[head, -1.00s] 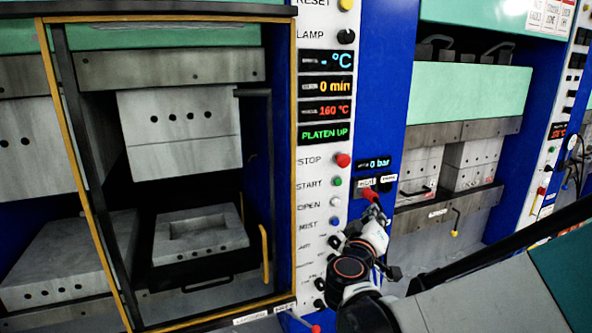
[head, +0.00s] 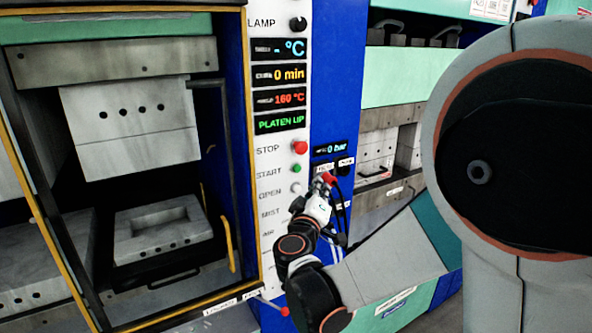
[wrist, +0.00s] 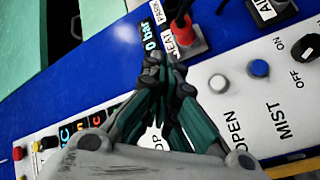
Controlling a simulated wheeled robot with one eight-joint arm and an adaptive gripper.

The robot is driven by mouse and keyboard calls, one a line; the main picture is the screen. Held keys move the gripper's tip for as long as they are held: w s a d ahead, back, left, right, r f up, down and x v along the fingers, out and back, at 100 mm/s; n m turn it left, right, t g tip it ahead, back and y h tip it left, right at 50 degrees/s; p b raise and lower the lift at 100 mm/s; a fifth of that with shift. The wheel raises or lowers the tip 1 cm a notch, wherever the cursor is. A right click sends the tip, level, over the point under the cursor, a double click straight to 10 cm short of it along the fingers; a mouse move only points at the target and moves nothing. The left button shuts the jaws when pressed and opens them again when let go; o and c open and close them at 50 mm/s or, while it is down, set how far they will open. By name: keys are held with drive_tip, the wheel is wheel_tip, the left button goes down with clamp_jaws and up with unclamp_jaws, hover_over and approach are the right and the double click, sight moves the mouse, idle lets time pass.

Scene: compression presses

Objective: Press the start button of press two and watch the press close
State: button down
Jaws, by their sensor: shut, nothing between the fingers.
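The green START button (head: 296,168) sits on the white control panel (head: 268,205) in the head view, below the red STOP button (head: 299,147) and above the white OPEN button (head: 296,188). My gripper (head: 320,187) is right of these buttons, near the red plug by the bar display. In the wrist view my gripper (wrist: 163,62) is shut and empty, its fingers hiding the panel where START lies. The white OPEN button shows there (wrist: 218,83). The press (head: 130,120) left of the panel stands open, its upper block raised above the lower mould. The panel display (head: 280,122) reads PLATEN UP.
A red plug (wrist: 185,35) with a dark cable is close to my fingertips, and the blue MIST button (wrist: 259,67) lies to the right. The yellow-edged guard frame (head: 22,170) borders the press. Another green press (head: 400,80) stands behind at right.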

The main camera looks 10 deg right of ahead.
sight(297, 169)
drive_tip(key=w+a, duration=0.2)
drive_tip(key=w, duration=0.4)
drive_tip(key=shift+w, duration=0.15)
idle(1.4)
drive_tip(key=shift+w+a+b, duration=0.15)
drive_tip(key=shift+w+b, duration=0.15)
